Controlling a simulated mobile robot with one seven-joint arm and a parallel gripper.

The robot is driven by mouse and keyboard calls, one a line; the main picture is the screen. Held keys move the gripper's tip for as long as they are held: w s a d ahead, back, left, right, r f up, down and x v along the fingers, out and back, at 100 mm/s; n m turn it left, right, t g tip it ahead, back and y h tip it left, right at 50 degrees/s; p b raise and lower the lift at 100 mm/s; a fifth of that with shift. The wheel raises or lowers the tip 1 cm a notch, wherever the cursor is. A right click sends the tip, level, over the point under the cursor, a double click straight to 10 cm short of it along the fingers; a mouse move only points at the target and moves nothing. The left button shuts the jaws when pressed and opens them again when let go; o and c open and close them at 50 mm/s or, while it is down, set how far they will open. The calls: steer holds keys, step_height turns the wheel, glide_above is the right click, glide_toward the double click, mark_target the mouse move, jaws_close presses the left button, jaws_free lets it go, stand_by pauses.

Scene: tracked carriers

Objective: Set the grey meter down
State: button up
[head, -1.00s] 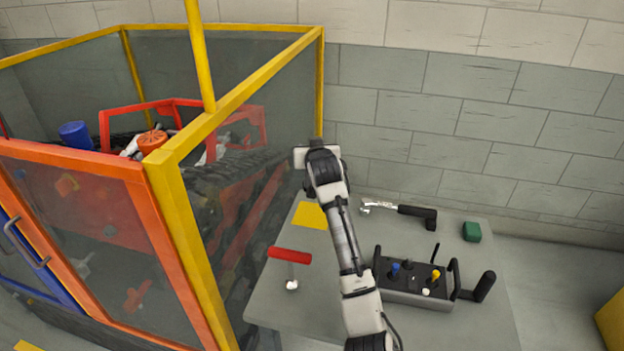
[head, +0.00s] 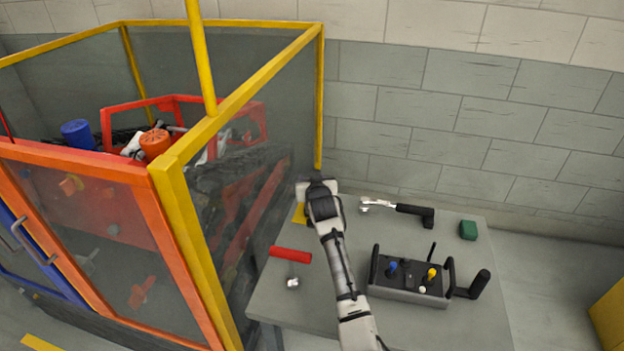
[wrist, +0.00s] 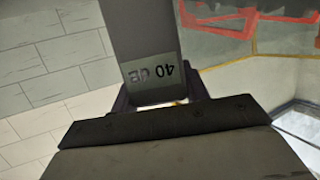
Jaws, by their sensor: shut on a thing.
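The grey meter (wrist: 145,35) fills the upper middle of the wrist view, with a pale label reading "40 dB" upside down. My gripper (wrist: 160,100) is shut on it, with a dark finger on either side of its lower end. In the head view my gripper (head: 317,186) is over the far left corner of the grey table, at the yellow patch (head: 299,214), which it partly covers. The meter is mostly hidden by my wrist in the head view, and I cannot tell whether it touches the table.
The grey table (head: 325,285) also bears a red-handled hammer (head: 291,254), a black-handled wrench-like tool (head: 405,209), a green block (head: 468,230) and a control box (head: 410,280) with joysticks. A yellow-framed glass enclosure (head: 205,140) stands close on the left. A brick wall is behind.

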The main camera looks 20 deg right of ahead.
steer(key=o, duration=1.4)
steer(key=shift+o, duration=0.2)
steer(key=shift+r, duration=0.15)
steer(key=shift+s+a, duration=0.1)
steer(key=shift+s, duration=0.15)
steer(key=b+v, duration=0.3)
steer(key=v, duration=0.8)
steer(key=shift+s, duration=0.25)
